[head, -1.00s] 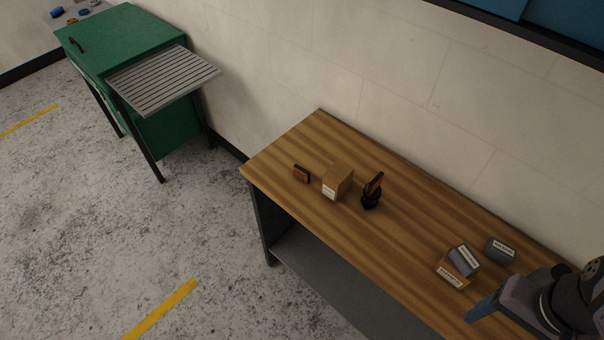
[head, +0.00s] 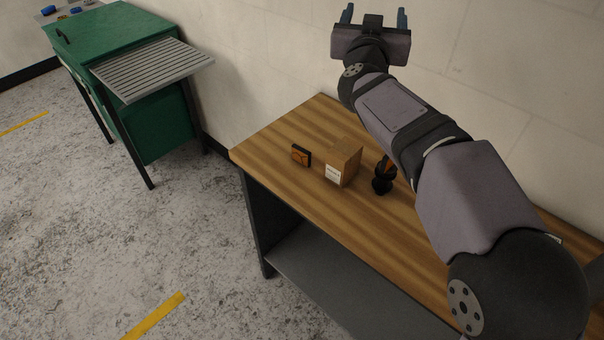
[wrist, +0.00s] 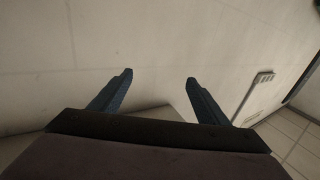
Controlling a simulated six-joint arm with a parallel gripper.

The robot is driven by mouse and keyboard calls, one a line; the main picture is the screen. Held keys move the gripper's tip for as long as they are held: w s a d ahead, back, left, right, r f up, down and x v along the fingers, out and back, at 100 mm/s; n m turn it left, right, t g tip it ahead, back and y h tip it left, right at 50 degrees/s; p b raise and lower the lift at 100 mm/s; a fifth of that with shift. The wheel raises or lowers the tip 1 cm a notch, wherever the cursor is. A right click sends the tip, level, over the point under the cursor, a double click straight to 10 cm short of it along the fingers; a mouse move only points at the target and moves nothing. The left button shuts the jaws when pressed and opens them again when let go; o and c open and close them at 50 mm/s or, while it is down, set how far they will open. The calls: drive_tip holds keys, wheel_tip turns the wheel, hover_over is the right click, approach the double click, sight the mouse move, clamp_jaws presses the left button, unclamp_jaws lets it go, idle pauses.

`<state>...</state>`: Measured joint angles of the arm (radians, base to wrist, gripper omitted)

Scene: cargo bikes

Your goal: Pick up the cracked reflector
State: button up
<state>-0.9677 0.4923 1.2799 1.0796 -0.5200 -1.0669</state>
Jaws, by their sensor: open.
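A small orange reflector in a black housing (head: 301,155) stands near the left end of the wooden bench. A second orange and black piece on a round black mount (head: 383,177) stands to the right of a cardboard box, partly close to my arm's outline. Cracks are too small to tell on either. My gripper (head: 374,13) is open and empty, raised in front of the wall beyond the bench's back edge, fingers pointing up in the picture. The wrist view shows its two blue fingers (wrist: 159,77) apart, with only wall between them.
A cardboard box with a white label (head: 344,162) stands between the two orange pieces. My arm covers the right part of the wooden bench (head: 275,150). A green cabinet (head: 120,40) with a slatted grey shelf (head: 152,70) stands at upper left. The bench's left end has free room.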

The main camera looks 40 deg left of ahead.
drive_tip(key=s+a+f+m+t+h+b, duration=0.1)
drive_tip(key=s+a+f+m+h+b, duration=0.2)
drive_tip(key=s+f, duration=0.5)
drive_tip(key=s+a+f+m+h+b, duration=0.1)
drive_tip(key=s+a+f+h+b, duration=0.1)
drive_tip(key=s+a+f+b, duration=0.6)
drive_tip(key=p, duration=0.3)
approach(300, 153)
drive_tip(key=w, duration=0.2)
drive_tip(key=w+a, duration=0.1)
drive_tip(key=shift+w+a+r+h, duration=0.1)
drive_tip(key=shift+a+r+h, duration=0.05)
drive_tip(key=shift+r+h, duration=0.15)
drive_tip(key=shift+f, duration=0.2)
drive_tip(key=shift+w+a+f+p, duration=0.1)
drive_tip(key=shift+w+a+p, duration=0.15)
drive_tip(key=shift+w, duration=0.95)
drive_tip(key=shift+w+a+f+p, duration=0.15)
drive_tip(key=shift+w+p, duration=0.15)
drive_tip(key=shift+w, duration=0.9)
drive_tip(key=shift+w+a+f+p, duration=0.15)
drive_tip(key=shift+w+p, duration=0.15)
drive_tip(key=shift+w, duration=0.9)
drive_tip(key=shift+c, duration=0.2)
drive_tip(key=c, duration=1.1)
